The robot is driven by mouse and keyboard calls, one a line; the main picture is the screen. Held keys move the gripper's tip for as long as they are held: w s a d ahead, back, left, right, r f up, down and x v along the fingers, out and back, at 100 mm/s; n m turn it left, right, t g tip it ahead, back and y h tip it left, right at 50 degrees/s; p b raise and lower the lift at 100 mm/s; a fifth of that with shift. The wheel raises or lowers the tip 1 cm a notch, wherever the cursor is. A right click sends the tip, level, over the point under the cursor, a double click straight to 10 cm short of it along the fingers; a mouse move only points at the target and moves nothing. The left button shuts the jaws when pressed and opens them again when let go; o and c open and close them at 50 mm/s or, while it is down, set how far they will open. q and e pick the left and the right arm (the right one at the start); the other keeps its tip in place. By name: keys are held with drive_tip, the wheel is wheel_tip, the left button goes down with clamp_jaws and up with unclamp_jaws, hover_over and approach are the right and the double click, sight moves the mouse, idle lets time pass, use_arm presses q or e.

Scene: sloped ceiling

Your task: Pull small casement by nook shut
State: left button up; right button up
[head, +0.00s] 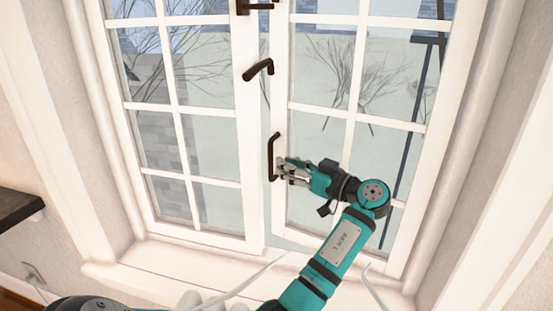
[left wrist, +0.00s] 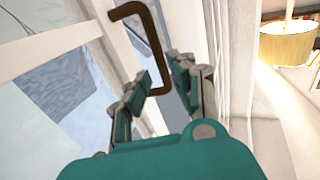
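The window has two white-framed paned sashes, a left one (head: 245,150) and a right one (head: 282,100). A narrow gap shows between their meeting edges, so they are not flush. A dark bar handle (head: 272,157) is on the right sash's inner edge; it also shows as a brown bar in the left wrist view (left wrist: 153,45). My left gripper (head: 282,170) is at the handle's lower end. In the left wrist view its fingers (left wrist: 163,75) are apart, with the lower part of the bar between them. I cannot tell whether they touch it. My right gripper is not in view.
Another dark handle (head: 258,70) is on the left sash, and a dark fitting (head: 255,6) is at the top. The white sill (head: 170,262) runs below. A dark shelf (head: 18,208) is at far left. A yellow lampshade (left wrist: 287,42) shows in the left wrist view.

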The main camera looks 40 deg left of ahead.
use_arm(q)
drive_tip(key=shift+s+a, duration=0.1)
drive_tip(key=shift+a, duration=2)
drive_tip(key=shift+c, duration=0.4)
clamp_jaws()
